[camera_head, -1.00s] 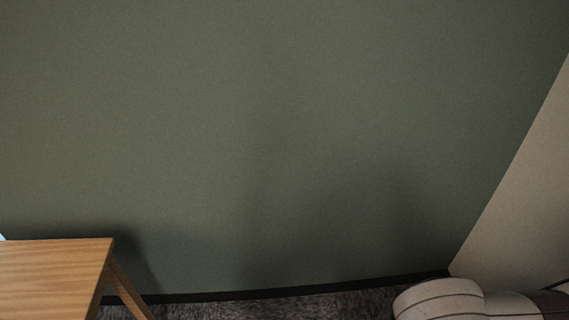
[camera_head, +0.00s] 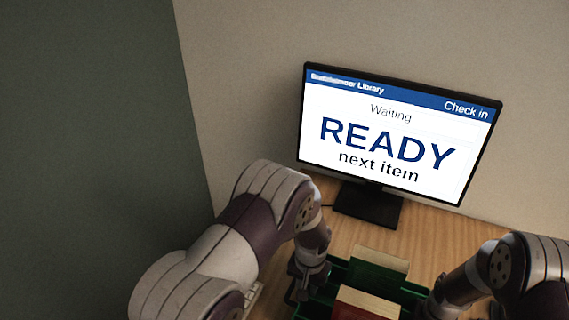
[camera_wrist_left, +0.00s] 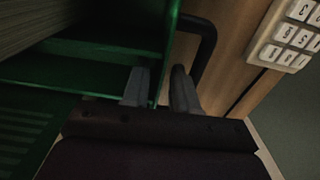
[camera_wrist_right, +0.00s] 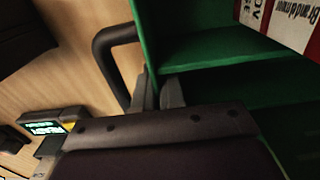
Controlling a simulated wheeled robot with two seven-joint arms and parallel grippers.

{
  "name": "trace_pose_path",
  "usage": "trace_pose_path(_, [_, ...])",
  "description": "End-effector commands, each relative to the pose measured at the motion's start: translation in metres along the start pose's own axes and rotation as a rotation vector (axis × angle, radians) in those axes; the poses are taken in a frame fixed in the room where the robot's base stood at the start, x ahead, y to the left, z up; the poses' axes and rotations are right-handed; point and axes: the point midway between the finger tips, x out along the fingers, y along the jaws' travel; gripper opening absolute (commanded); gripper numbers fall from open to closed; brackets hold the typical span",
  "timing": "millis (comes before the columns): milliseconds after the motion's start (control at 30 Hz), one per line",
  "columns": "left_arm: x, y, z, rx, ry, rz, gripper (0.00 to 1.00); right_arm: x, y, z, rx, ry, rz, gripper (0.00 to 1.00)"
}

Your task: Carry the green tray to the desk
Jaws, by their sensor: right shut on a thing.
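The green tray (camera_head: 372,276) is at the bottom of the head view, over the wooden desk (camera_head: 440,232) and in front of the monitor. I cannot tell whether it rests on the desk.
A monitor (camera_head: 388,140) reading "READY next item" stands at the back of the desk. A white keypad (camera_wrist_left: 288,35) lies beside the tray's left end. A small device with a lit display (camera_wrist_right: 46,128) is near the right end. Walls stand behind and left.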

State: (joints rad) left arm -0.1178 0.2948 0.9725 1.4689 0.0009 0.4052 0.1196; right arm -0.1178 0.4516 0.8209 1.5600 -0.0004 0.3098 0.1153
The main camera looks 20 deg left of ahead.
Motion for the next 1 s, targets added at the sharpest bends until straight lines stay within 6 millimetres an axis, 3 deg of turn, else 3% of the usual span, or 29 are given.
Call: trace_pose_path(1000, [-0.061, 0.0, 0.0, 0.0, 0.001, 0.0, 0.28, -0.001, 0.0, -0.001, 0.0, 0.003, -0.001, 0.0])
